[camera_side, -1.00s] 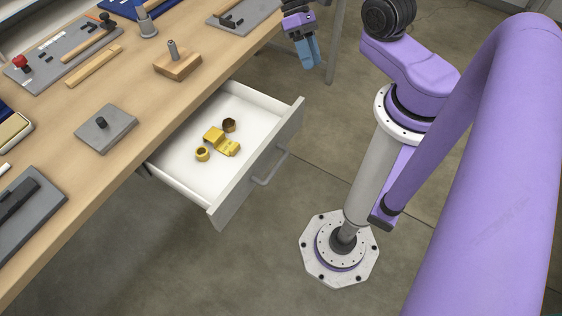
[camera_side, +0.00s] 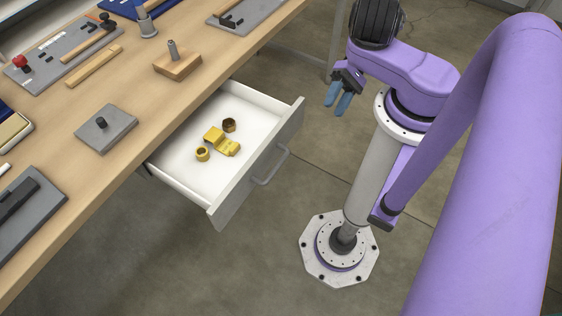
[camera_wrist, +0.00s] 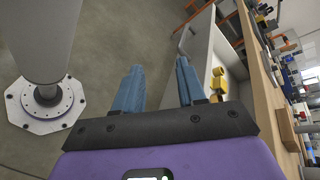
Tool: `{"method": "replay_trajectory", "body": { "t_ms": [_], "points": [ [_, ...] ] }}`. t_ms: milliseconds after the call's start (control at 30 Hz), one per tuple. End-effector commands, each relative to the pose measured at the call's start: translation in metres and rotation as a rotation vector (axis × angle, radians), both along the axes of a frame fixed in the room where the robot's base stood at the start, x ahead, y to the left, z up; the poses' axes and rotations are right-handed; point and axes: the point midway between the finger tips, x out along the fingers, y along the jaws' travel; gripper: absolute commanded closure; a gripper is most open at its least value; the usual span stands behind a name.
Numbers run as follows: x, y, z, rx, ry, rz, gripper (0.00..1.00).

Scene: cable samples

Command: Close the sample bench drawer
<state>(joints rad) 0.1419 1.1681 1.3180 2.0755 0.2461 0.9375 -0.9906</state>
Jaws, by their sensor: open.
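The white drawer (camera_side: 190,180) stands pulled out from under the wooden bench (camera_side: 130,125) in the side view. Its grey front panel (camera_side: 245,175) carries a bar handle (camera_side: 270,168). Yellow and brown fittings (camera_side: 222,141) lie inside. My gripper (camera_side: 338,108), with blue fingers, is open and empty, to the right of the drawer front and apart from it. In the wrist view the gripper (camera_wrist: 157,85) points toward the floor, and the drawer (camera_wrist: 205,50) shows right of the fingers, with yellow fittings (camera_wrist: 218,82) in it.
On the bench are a wooden block with a metal pin (camera_side: 177,64), a grey plate with a black knob (camera_side: 106,128), and several tool boards (camera_side: 65,55). A bench leg (camera_side: 337,45) stands behind my gripper.

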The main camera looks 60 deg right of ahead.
Motion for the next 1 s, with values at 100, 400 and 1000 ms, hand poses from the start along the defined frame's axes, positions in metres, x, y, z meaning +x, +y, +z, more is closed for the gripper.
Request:
{"method": "replay_trajectory", "body": {
  "t_ms": [100, 400, 1000],
  "points": [
    [-0.007, 0.017, -0.010, 0.064, -0.028, -0.121, 0.60],
    [-0.011, 0.047, -0.024, 0.151, -0.102, -0.324, 0.60],
    [0.010, 0.115, -0.040, 0.165, -0.112, -0.346, 0.60]
  ]
}}
